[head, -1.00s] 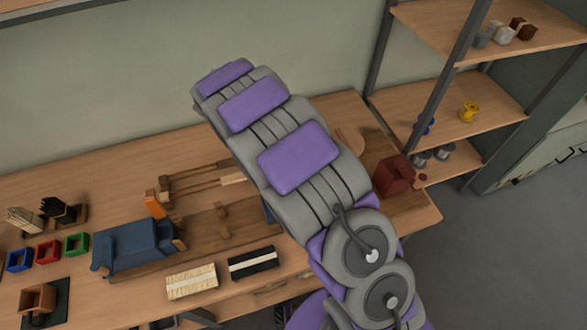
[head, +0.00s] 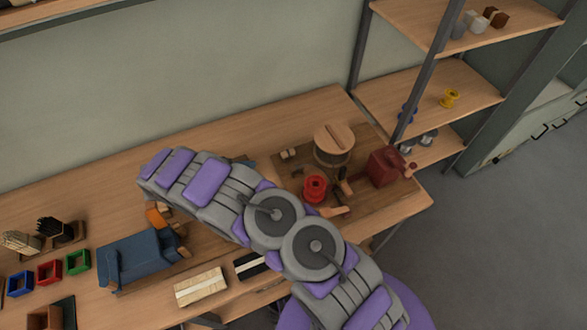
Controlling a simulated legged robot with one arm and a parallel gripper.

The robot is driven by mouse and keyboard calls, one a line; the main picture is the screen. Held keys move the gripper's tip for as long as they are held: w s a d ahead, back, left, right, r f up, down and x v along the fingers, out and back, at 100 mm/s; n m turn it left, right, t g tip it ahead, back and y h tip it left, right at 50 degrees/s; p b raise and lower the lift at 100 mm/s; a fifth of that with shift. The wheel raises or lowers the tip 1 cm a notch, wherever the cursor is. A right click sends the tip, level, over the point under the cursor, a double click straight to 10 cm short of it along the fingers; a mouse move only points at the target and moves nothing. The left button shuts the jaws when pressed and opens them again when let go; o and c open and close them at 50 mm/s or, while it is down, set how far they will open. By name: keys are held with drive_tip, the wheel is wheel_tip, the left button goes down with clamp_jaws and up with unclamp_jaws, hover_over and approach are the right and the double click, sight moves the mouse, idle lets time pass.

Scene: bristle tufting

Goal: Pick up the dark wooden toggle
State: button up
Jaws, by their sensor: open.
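A small dark brown piece (head: 345,182), which may be the dark wooden toggle, is beside the red spool (head: 315,188) on the brown board at the right of the bench. It is too small to make out its exact shape. A paler wooden piece (head: 334,211) lies just in front of it. My arm stretches from the lower right to the left across the bench, with the board to its right. My gripper does not show; the arm links hide the area around its end.
A round wooden-lidded pot (head: 334,140), small pale blocks (head: 289,154) and a dark red box-shaped device (head: 386,167) crowd the board (head: 375,205). A shelf (head: 430,95) stands at right.

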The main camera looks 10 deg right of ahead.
drive_tip(key=b, duration=0.2)
approach(293, 169)
drive_tip(key=x, duration=0.3)
drive_tip(key=shift+w+d+r, duration=0.1)
drive_tip(key=shift+w, duration=0.1)
drive_tip(key=b+x, duration=0.1)
drive_tip(key=x, duration=0.5)
drive_tip(key=shift+s, duration=0.1)
drive_tip(key=shift+c, duration=0.2)
clamp_jaws()
